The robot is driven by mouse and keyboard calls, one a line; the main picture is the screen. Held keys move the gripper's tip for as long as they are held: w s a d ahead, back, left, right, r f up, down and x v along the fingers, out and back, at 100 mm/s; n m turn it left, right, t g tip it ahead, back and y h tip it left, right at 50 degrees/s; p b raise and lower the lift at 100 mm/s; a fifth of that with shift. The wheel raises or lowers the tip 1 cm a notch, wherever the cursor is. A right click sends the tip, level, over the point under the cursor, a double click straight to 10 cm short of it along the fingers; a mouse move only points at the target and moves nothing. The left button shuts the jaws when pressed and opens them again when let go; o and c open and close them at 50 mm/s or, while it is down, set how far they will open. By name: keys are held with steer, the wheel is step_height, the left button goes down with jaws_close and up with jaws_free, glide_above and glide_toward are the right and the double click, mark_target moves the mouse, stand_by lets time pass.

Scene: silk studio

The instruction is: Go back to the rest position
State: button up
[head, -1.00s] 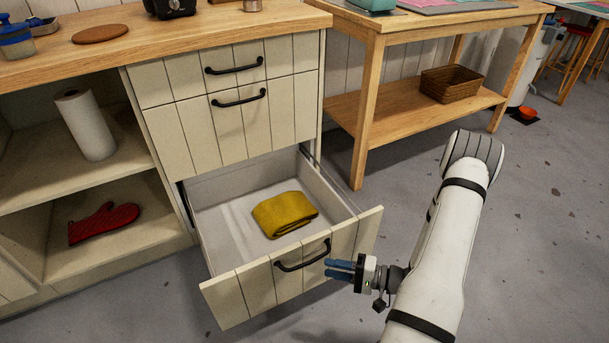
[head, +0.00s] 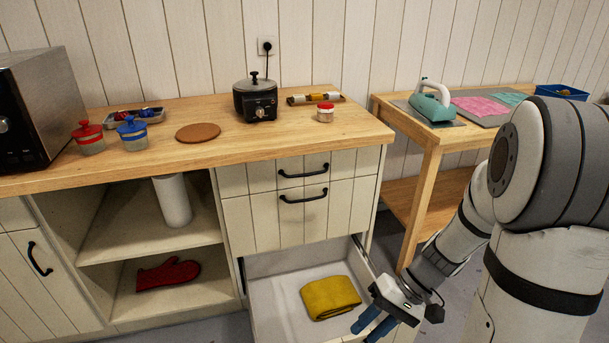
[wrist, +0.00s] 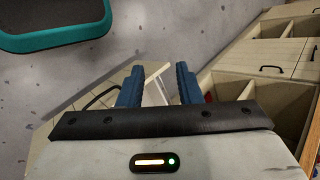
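My gripper (head: 376,326) is at the lower right of the head view, in front of the right part of the open bottom drawer (head: 272,305). In the wrist view its two blue fingers (wrist: 158,88) stand apart with nothing between them, so it is open and empty. A folded yellow cloth (head: 330,297) lies inside the drawer, apart from my gripper. The drawer's front is mostly below the head view's edge or behind my gripper. My arm rises at the right of the head view.
The counter (head: 220,150) holds a black pot (head: 256,103), jars and a cork mat (head: 198,132). A red oven mitt (head: 168,273) lies on the lower shelf. A wooden table (head: 432,150) with an iron (head: 432,104) stands right.

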steer(key=s+d+r+t+h+p, duration=0.1)
steer(key=r+t+h+p, duration=0.2)
steer(key=r, duration=1)
steer(key=s+d+r+t+h+p, duration=0.1)
steer(key=s+r+t+h+p, duration=0.1)
steer(key=r+h+p, duration=0.3)
step_height(320, 180, up, 8)
steer(key=p, duration=0.4)
steer(key=shift+s+t, duration=0.15)
steer(key=shift+t, duration=0.25)
